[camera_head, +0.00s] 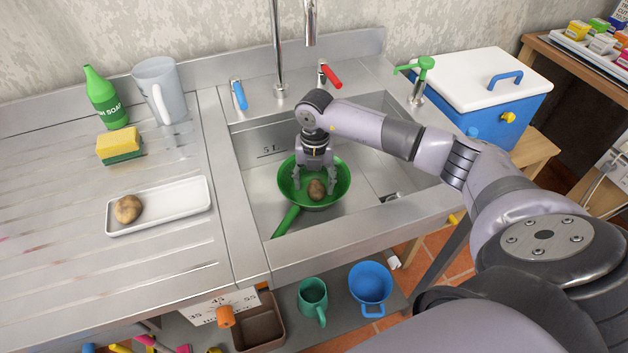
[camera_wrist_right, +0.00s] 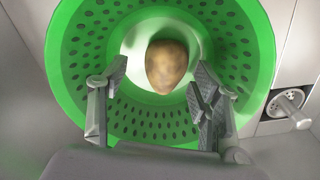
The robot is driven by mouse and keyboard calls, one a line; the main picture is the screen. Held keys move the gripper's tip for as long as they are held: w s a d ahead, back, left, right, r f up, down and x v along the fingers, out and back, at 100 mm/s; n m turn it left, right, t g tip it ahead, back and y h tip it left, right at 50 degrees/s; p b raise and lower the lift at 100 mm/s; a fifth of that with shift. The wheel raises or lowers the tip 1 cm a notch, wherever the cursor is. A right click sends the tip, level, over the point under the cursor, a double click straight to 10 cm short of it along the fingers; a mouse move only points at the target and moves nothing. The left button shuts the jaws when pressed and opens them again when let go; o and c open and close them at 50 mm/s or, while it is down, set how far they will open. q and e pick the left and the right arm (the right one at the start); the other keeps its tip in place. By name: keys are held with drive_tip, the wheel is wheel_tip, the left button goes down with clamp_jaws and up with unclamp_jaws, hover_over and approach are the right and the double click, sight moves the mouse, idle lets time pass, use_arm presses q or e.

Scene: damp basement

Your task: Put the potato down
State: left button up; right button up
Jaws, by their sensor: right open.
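A brown potato (camera_head: 316,189) lies in the green colander (camera_head: 287,187), which sits in the steel sink and has a long green handle. The potato also shows in the right wrist view (camera_wrist_right: 167,66), on the colander's bottom, with the perforated green wall (camera_wrist_right: 90,70) around it. My right gripper (camera_head: 315,181) reaches down into the colander. Its fingers (camera_wrist_right: 155,90) are apart, one to each side of the potato, and it appears free between them. A second potato (camera_head: 127,208) lies at the left end of a white tray (camera_head: 170,206) on the drainboard. My left gripper is not seen.
The faucet (camera_head: 278,50) stands behind the sink, between a blue tap (camera_head: 239,95) and a red tap (camera_head: 331,75). A green soap bottle (camera_head: 101,97), grey jug (camera_head: 158,90) and sponge (camera_head: 118,145) stand left. A blue cooler (camera_head: 480,110) is right. The front drainboard is clear.

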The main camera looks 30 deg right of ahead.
sight(314, 185)
wheel_tip(314, 185, up, 9)
drive_tip(key=shift+f, duration=0.15)
idle(0.6)
idle(0.3)
